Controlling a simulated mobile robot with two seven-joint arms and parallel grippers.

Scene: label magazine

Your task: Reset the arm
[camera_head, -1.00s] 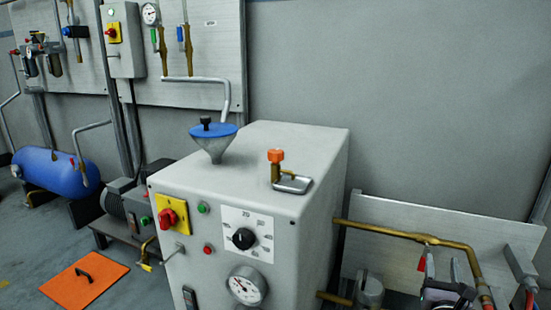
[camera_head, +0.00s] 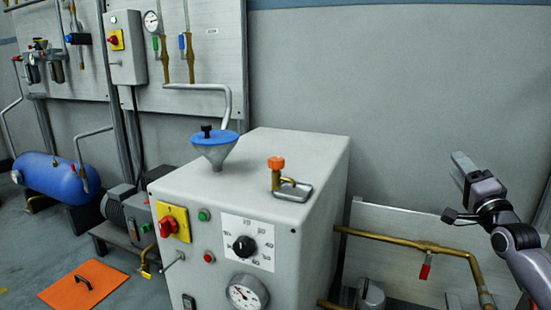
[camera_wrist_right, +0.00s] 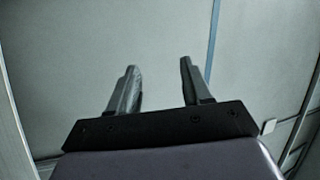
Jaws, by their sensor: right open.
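My right gripper (camera_head: 463,166) is raised at the right side of the head view, in front of the bare grey wall and above the brass pipe. In the right wrist view its two fingers (camera_wrist_right: 158,82) stand apart with nothing between them. It touches nothing that I can see. My right arm comes in from the lower right corner. My left gripper does not show in either view.
A grey machine cabinet (camera_head: 320,160) stands in the middle, with a blue-lidded funnel (camera_head: 214,150) and an orange-knobbed valve (camera_head: 277,165) on top. A brass pipe (camera_head: 400,242) with a red-handled valve (camera_head: 425,268) runs below my right gripper. A blue tank (camera_head: 60,178) lies at the left.

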